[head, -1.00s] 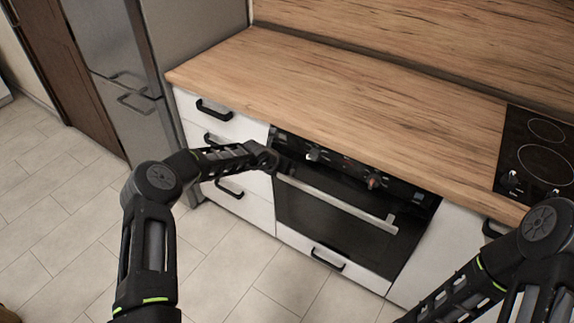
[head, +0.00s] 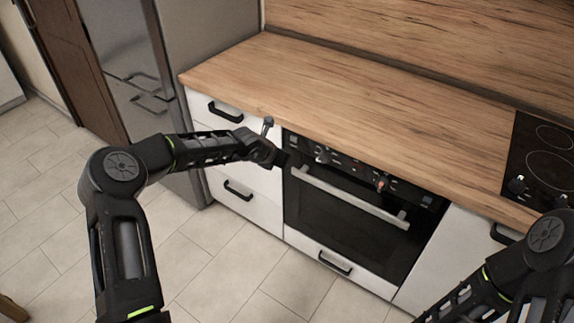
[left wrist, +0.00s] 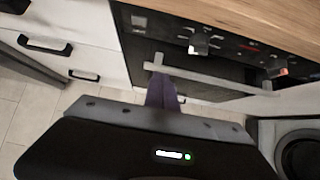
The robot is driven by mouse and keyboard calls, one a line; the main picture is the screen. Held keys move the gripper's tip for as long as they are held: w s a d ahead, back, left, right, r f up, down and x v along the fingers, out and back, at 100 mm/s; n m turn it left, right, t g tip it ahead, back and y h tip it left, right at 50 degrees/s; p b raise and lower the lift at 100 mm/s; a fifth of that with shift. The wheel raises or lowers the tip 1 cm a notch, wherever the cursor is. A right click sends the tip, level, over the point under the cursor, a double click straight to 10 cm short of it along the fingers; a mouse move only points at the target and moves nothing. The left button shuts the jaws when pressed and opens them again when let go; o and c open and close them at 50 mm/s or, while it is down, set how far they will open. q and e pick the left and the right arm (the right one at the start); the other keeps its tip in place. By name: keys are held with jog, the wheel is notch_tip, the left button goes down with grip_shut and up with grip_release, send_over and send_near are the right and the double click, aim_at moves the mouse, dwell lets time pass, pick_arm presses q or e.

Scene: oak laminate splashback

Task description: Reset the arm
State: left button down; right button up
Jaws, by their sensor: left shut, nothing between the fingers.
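My left arm reaches in from the left in the head view. Its gripper (head: 283,158) is small and dark in front of the upper left corner of the oven (head: 345,215), beside the white drawers (head: 258,212). In the left wrist view the gripper (left wrist: 162,92) shows as narrow purplish fingers, shut and empty, in front of the oven's handle bar (left wrist: 215,80). I cannot tell whether they touch it. My right arm shows at the lower right of the head view, but its gripper is out of the picture.
The wooden worktop (head: 350,95) runs above the oven and drawers, with a black hob (head: 545,160) at its right. A steel fridge (head: 135,70) stands at the left. Drawer handles (head: 226,112) stick out near my left forearm. The tiled floor (head: 215,260) is clear in front.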

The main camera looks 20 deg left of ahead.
dwell(0.5)
pick_arm(q)
jog(key=s+d+f+m+g, duration=0.1)
jog(key=s+d+f+m, duration=0.3)
jog(key=s+f+m, duration=0.4)
jog(key=s+d+f+m+g, duration=0.2)
jog(key=s+d+f+m, duration=0.3)
jog(key=s+f+m, duration=0.35)
jog(key=s+d+f+m+g, duration=0.1)
jog(key=s+m, duration=0.6)
jog(key=s, duration=0.7)
jog(key=s+d+f+m+g+h, duration=0.1)
jog(key=s+d+m, duration=0.4)
jog(key=s, duration=1)
jog(key=f+m+g, duration=0.1)
jog(key=m+g, duration=0.1)
jog(key=shift+s+d+f+g+h, duration=0.2)
jog(key=shift+g+h, duration=0.1)
